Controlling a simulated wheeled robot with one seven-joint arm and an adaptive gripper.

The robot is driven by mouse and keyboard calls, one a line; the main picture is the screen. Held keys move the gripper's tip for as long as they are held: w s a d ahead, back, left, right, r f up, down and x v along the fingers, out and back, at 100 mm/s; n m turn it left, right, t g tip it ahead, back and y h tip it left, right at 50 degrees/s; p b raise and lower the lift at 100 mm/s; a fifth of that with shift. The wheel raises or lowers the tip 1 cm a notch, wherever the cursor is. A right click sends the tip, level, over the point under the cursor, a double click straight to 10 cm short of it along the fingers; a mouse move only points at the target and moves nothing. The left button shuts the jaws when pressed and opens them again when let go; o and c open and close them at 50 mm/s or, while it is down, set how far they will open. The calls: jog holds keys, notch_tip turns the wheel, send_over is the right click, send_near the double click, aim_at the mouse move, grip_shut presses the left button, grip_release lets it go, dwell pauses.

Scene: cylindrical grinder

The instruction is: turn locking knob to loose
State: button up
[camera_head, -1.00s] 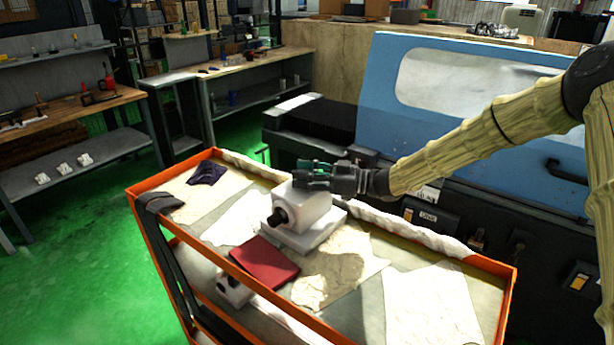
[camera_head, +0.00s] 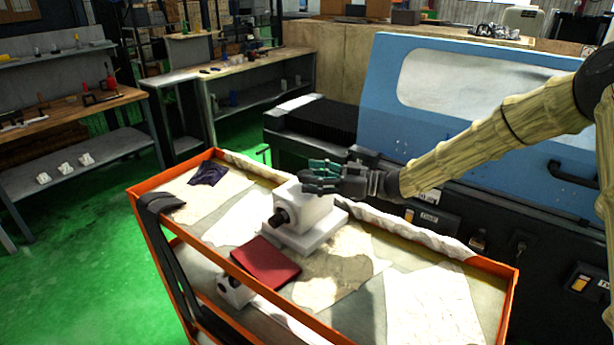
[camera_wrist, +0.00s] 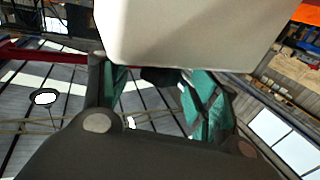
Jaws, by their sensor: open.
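A white block-shaped unit (camera_head: 308,207) stands on its white base plate on the cart. A black knob (camera_head: 279,217) sticks out of its left front face. My gripper (camera_head: 318,177) is level with the unit's top, at its far side, with teal finger pads pointing left. In the wrist view the unit's pale body (camera_wrist: 195,35) fills the upper middle. My open gripper (camera_wrist: 160,95) shows two teal fingers apart. A dark rounded piece (camera_wrist: 158,76) is between them at the body's edge; I cannot tell whether it is a locking knob or whether a finger touches it.
The orange-rimmed cart (camera_head: 405,240) carries a red cloth or book (camera_head: 266,262), pale sheets and a dark cloth (camera_head: 209,173). A blue machine (camera_head: 400,125) stands close behind the cart. Workbenches (camera_head: 80,110) are at the left. The green floor is clear at the lower left.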

jog(key=v, duration=1)
jog(key=shift+a, duration=0.1)
